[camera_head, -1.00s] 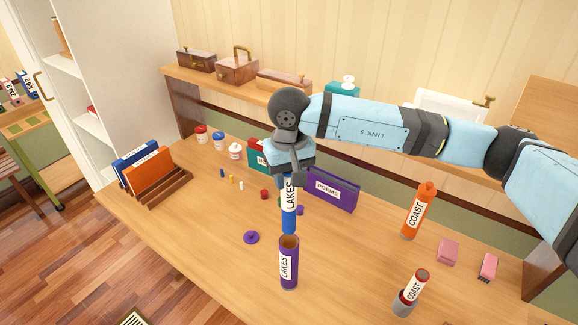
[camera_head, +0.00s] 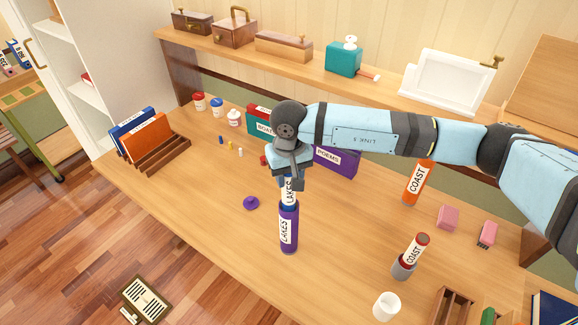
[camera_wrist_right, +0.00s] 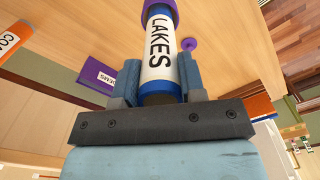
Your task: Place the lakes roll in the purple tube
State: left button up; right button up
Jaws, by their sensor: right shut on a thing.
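The lakes roll (camera_head: 289,190) is a blue roll with a white LAKES label. My right gripper (camera_head: 289,176) is shut on its upper end and holds it upright. The roll also shows between the fingers in the right wrist view (camera_wrist_right: 160,50). The purple tube (camera_head: 288,230), labelled LAKES, stands upright on the desk directly below. The roll's lower part is inside the tube's mouth and hidden by it; its upper part stands out above the rim. A round purple cap (camera_head: 251,203) lies on the desk to the left of the tube. My left gripper is not in view.
An orange COAST tube (camera_head: 416,185) and a grey tube with a COAST roll (camera_head: 410,257) stand to the right. A purple POEMS box (camera_head: 335,162) is behind my gripper. A white cup (camera_head: 386,306) stands at the front edge. The desk left of the tube is mostly clear.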

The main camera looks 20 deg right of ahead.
aim_at(289, 190)
notch_tip(289, 190, down, 4)
jog(key=shift+f+b, duration=0.1)
jog(key=shift+b, duration=0.35)
jog(key=shift+f, duration=0.7)
jog(key=o, duration=1.2)
jog(key=shift+b, duration=0.8)
